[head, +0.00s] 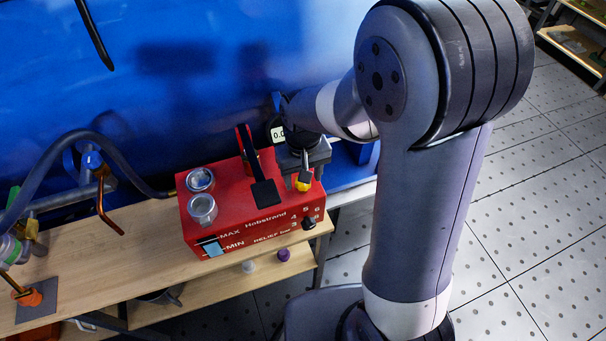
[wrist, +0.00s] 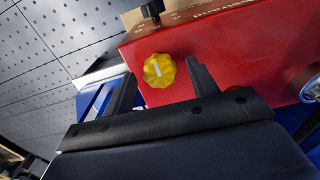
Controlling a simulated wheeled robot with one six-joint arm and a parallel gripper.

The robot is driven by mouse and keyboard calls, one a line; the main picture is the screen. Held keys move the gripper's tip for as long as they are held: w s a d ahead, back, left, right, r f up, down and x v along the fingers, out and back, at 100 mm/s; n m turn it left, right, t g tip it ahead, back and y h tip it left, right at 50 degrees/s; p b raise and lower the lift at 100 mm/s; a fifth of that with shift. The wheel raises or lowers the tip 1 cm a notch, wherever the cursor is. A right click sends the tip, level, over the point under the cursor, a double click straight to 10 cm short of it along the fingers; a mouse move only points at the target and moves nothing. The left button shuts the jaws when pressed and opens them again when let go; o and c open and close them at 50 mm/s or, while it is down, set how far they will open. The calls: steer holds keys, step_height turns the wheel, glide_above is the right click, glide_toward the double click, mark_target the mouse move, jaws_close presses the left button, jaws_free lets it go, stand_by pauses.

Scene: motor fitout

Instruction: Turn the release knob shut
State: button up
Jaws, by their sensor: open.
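The release knob (wrist: 158,70) is yellow and scalloped, with a white pointer mark, and sits on a face of the red pump box (wrist: 230,65). In the wrist view it lies between the two black fingers of my gripper (wrist: 160,76), which are open. The fingers appear apart from the knob on both sides, though depth is hard to judge. In the head view, my gripper (head: 304,172) is at the right end of the red box (head: 235,200), and only a bit of the yellow knob (head: 303,186) shows below it.
A blue wall-like surface (head: 200,70) rises behind. A hose (head: 100,140) lies left.

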step_height(320, 180, up, 11)
stand_by(0.5)
steer(key=shift+f, duration=0.1)
step_height(320, 180, down, 11)
steer(key=shift+r, duration=0.1)
stand_by(0.5)
stand_by(0.4)
